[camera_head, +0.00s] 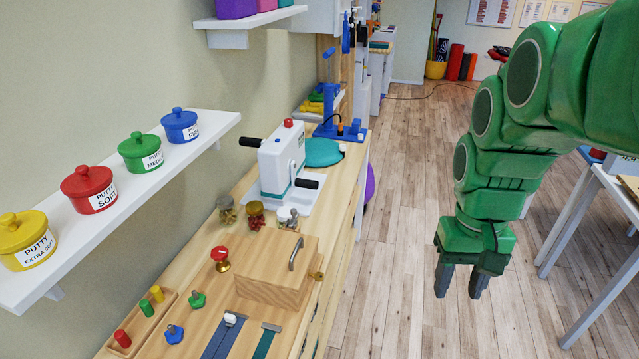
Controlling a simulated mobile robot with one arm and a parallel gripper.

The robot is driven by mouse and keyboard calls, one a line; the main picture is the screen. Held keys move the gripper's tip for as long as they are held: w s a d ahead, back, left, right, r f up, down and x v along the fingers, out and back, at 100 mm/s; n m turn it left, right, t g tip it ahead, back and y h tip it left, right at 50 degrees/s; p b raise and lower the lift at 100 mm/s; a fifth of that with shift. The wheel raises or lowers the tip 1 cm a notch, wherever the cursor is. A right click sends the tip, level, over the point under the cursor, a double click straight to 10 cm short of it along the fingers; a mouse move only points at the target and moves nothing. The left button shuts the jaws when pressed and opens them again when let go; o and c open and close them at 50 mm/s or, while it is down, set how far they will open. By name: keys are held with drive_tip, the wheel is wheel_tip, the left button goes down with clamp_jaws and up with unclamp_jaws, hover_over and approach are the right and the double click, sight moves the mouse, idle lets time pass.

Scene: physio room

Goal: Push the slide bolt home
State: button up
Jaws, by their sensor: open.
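My gripper (460,283) hangs at the end of my green arm on the right, over the wooden floor and apart from the bench. Its two dark fingertips point down, spread, with nothing between them. On the bench (208,276) sits a wooden box (270,278) with a metal handle on top. A small brass fitting (317,275) shows at the box's right end, too small to make out clearly. A blue-grey strip (220,338) with a pale knob (231,319) lies at the bottom edge. I cannot tell which of these parts is the slide bolt.
A white hand-crank machine (280,160) stands behind the box, with small jars in front of it. A red knob (220,255), a peg tray (140,325) and a green strip (264,342) lie nearby. A shelf of putty pots (205,140) juts out at left. The central floor is clear.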

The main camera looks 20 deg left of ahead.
drive_tip(key=w+a+n, duration=0.2)
drive_tip(key=w+a, duration=0.5)
drive_tip(key=w, duration=0.5)
drive_tip(key=n+t, duration=0.1)
drive_tip(key=n, duration=0.4)
hover_over(294, 210)
wheel_tip(294, 210, down, 8)
drive_tip(key=shift+d+r, duration=0.1)
drive_tip(key=shift+a+f, duration=0.2)
drive_tip(key=shift+f, duration=3.9)
clamp_jaws()
